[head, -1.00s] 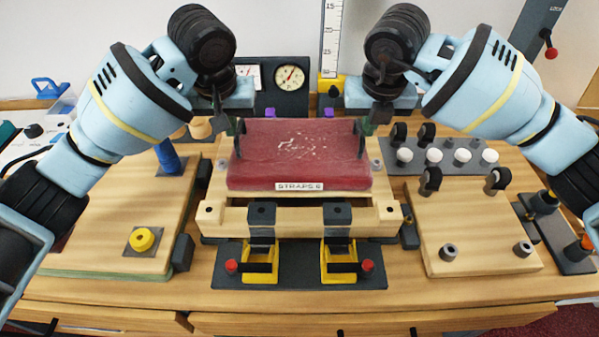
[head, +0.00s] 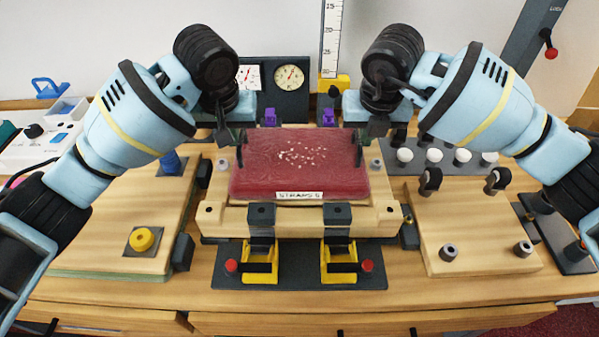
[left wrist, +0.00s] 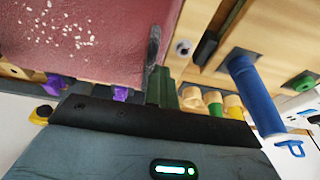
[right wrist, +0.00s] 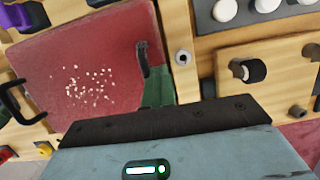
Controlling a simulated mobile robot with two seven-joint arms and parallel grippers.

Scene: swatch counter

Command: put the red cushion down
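The red cushion (head: 300,170), with a speckled top and a white label on its front edge, lies level over the wooden frame (head: 225,215). I cannot tell whether its full underside touches the frame. Black strap loops stand at its left and right sides. My left gripper (head: 238,137) is at the left strap and appears shut on it; the strap and green fingers show in the left wrist view (left wrist: 158,85). My right gripper (head: 361,137) is likewise at the right strap, also in the right wrist view (right wrist: 150,85). The far fingers are mostly hidden.
Two yellow clamps with red knobs (head: 258,262) stand before the frame. Purple pieces (head: 270,117) and gauges (head: 289,77) are behind. A board with a yellow knob (head: 143,239) is at left; a board with black rollers (head: 430,181) is at right.

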